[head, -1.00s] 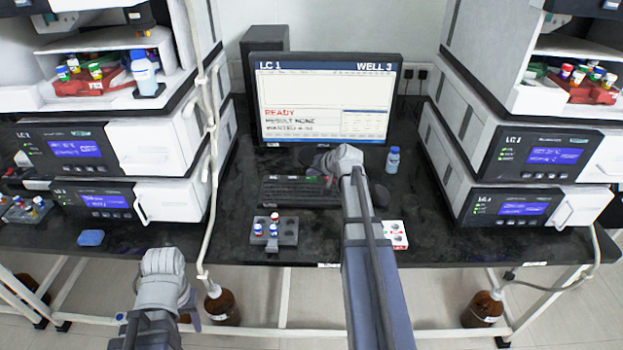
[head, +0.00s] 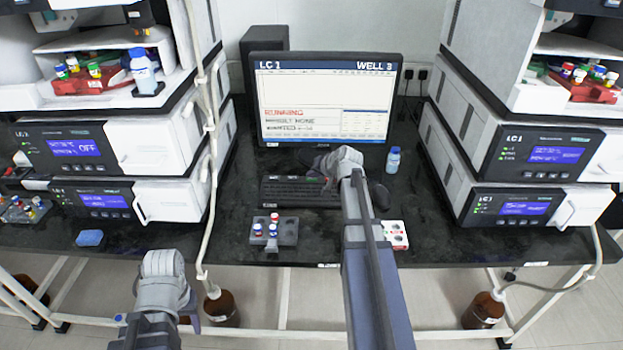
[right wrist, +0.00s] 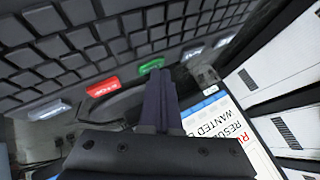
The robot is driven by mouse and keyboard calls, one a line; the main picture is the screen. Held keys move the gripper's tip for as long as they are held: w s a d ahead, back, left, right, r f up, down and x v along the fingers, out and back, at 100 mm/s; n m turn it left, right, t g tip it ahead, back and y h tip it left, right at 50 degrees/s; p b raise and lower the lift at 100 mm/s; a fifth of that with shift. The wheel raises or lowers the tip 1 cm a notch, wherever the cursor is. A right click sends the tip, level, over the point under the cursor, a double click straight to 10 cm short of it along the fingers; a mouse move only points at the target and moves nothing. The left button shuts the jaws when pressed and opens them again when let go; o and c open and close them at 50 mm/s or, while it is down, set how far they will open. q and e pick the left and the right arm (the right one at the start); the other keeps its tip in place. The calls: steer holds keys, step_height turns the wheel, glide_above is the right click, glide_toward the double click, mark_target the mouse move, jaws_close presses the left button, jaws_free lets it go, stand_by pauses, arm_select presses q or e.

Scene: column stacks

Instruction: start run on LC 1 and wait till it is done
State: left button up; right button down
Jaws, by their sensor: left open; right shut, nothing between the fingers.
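The monitor (head: 325,105) shows "LC 1", "WELL 3", a red "RUNNING" line and "RESULT NONE"; the line below is hard to read. The keyboard (head: 285,191) lies in front of it. In the right wrist view, a red key (right wrist: 101,87) and a green key (right wrist: 151,66) sit along the keyboard's edge. My right gripper (right wrist: 158,76) is shut and empty, its tips close to the green key; I cannot tell whether they touch it. My left gripper (head: 191,308) is open and empty, low in front of the bench. An instrument labelled LC 1 (head: 535,155) stands at right.
A grey rack (head: 287,238) with several vials stands left of my right arm. A white block (head: 401,245) is to its right. A blue-capped bottle (head: 393,160) stands near the monitor. A mouse (head: 380,196) lies beside the keyboard. A blue sponge (head: 90,238) lies at the left bench edge.

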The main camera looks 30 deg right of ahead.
steer(key=shift+r, duration=0.1)
steer(key=shift+r+p, duration=0.75)
steer(key=shift+p, duration=0.05)
steer(key=shift+r, duration=0.1)
step_height(320, 180, up, 5)
steer(key=p, duration=0.5)
